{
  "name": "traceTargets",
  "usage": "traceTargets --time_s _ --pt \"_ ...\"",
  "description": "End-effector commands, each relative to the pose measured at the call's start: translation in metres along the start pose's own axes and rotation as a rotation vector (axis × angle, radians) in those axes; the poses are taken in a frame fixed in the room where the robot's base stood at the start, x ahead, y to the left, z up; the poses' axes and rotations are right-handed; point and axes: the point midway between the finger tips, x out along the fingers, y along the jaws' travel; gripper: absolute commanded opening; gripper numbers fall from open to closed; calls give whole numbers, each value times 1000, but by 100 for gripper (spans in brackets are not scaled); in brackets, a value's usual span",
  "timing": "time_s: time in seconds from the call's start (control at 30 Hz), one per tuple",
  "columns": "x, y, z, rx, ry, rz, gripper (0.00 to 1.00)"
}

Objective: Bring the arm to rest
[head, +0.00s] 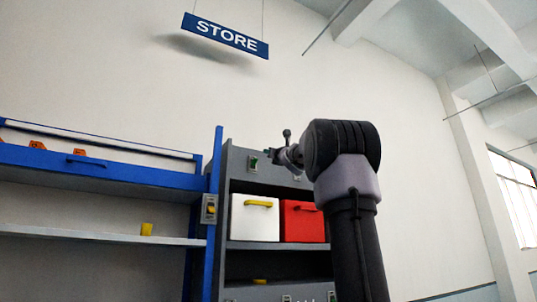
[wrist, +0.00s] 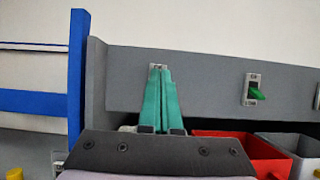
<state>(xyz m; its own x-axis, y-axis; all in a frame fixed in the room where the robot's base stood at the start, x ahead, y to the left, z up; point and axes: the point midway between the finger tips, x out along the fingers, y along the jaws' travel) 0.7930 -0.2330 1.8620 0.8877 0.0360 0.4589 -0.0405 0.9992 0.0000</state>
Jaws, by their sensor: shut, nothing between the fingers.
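My gripper (wrist: 160,72) shows in the wrist view as two green fingers lying together, shut and empty. Its tips point up the picture, in front of a small plate on a grey panel (wrist: 205,80). I cannot tell whether the tips touch the plate. In the head view my arm (head: 345,185) is raised, with its far end bent left before the grey cabinet (head: 233,170). The fingers cannot be made out clearly there.
A white box (head: 254,222) and a red box (head: 301,225) sit on the cabinet shelf. A red bin (wrist: 238,149) shows right of my gripper in the wrist view. A blue post (head: 215,170) and blue shelving (head: 100,168) stand left. A STORE sign (head: 225,35) hangs above.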

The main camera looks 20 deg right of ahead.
Motion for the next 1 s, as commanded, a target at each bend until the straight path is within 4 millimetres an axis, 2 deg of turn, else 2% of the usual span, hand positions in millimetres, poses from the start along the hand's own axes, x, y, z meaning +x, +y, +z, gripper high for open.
traceTargets --time_s 0.4,0.47,0.57,0.67,0.7,0.8,0.87,1.0 --pt "-1 0 0 18 2 -5 0" --pt "-7 -2 -2 84 9 -25 0" --pt "-28 -6 -14 358 38 -110 0" --pt "-72 -6 -48 823 86 -271 0" --pt "-96 -3 -68 1034 105 -355 0" --pt "-153 12 -118 1486 137 -571 0" --pt "-187 24 -147 1708 145 -704 0" --pt "-270 60 -208 2132 132 -1041 0"
